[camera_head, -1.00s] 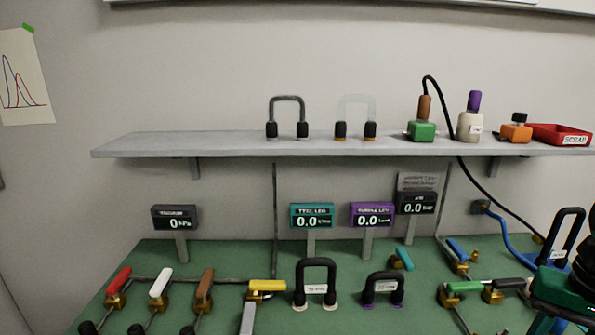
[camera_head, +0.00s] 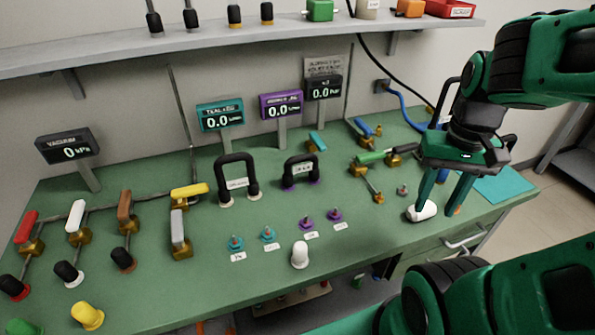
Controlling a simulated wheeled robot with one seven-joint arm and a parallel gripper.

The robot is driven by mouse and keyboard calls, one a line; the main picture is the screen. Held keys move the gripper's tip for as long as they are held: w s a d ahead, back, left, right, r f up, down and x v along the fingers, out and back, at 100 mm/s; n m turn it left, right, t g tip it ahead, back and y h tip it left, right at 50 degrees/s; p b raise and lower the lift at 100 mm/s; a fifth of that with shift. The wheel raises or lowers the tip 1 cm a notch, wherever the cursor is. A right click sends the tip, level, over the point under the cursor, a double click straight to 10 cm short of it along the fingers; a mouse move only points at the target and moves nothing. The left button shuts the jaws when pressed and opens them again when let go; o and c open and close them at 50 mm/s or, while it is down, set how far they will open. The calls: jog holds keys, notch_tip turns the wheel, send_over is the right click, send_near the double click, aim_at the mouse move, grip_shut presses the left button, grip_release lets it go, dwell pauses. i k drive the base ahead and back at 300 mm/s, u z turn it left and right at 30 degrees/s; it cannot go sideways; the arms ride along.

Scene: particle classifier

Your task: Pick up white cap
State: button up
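One white cap (camera_head: 300,254) stands upright near the front edge of the green bench, left of my arm. A second white, cap-like piece (camera_head: 426,211) lies on its side at the right part of the bench. My gripper (camera_head: 437,210) points down at this second piece, with its two green fingers apart. The left fingertip overlaps the piece in the picture. I cannot tell whether it touches it, or whether the piece lies fully between the fingers.
Black-handled pieces (camera_head: 237,182) and (camera_head: 300,172) stand mid-bench. Coloured valve handles (camera_head: 76,216) line the left. A grey shelf (camera_head: 130,45) runs above.

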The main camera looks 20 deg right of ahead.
aim_at(299, 248)
jog(key=u, duration=1.15)
jog(key=k, duration=0.8)
jog(key=z, duration=0.55)
